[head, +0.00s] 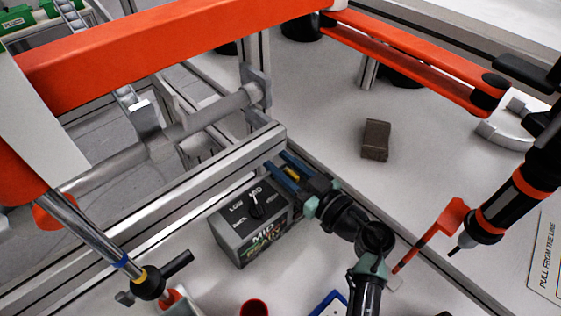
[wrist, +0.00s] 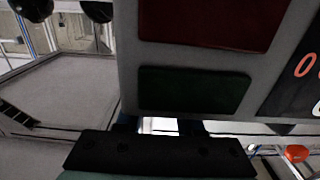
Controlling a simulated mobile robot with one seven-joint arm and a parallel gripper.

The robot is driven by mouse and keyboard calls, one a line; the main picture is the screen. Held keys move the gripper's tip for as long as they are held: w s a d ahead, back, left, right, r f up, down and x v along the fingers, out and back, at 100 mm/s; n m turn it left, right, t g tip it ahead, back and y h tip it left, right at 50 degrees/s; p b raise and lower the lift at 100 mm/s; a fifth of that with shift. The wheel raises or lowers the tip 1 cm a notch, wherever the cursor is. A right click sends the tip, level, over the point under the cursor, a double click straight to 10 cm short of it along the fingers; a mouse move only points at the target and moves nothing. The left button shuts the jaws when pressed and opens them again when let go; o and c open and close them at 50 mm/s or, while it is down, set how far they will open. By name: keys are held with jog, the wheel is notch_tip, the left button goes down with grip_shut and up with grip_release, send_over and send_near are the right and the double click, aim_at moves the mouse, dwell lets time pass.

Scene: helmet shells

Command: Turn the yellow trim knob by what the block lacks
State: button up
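A dark grey box (head: 236,243) with a black pointer dial (head: 257,205) marked LOW and MID stands beside the metal rail in the head view. My gripper (head: 277,161) is at the box's far right edge. Its two blue fingers are apart and point toward the rail. A small yellow piece (head: 292,173) shows by the fingers; I cannot tell if it is the trim knob or whether they touch it. In the wrist view a grey panel (wrist: 128,60) with a dark red and a dark green window fills the middle, close above my gripper (wrist: 160,126), with a bright gap between the fingers.
A brown block (head: 375,140) lies on the pale surface to the right. A red-orange bar (head: 420,62) crosses above, and a black-and-orange tool (head: 505,200) hangs at the right. A red cup (head: 254,307) and a metal rail (head: 170,210) are near the box.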

grip_shut()
jog(key=shift+a+g, duration=0.1)
jog(key=shift+g, duration=0.2)
jog(key=shift+s+a+f+n+g+y, duration=0.1)
jog(key=shift+n+g+y, duration=0.45)
jog(key=shift+n+g, duration=0.05)
jog(key=shift+s+a+f+n+g+y, duration=0.1)
jog(key=shift+n+g+y, duration=0.45)
jog(key=shift+n+g, duration=0.05)
jog(key=shift+s+r+n+g+y, duration=0.1)
jog(key=shift+r+n+g+y, duration=0.05)
jog(key=shift+n+g+y, duration=0.2)
jog(key=shift+o, duration=1)
grip_release()
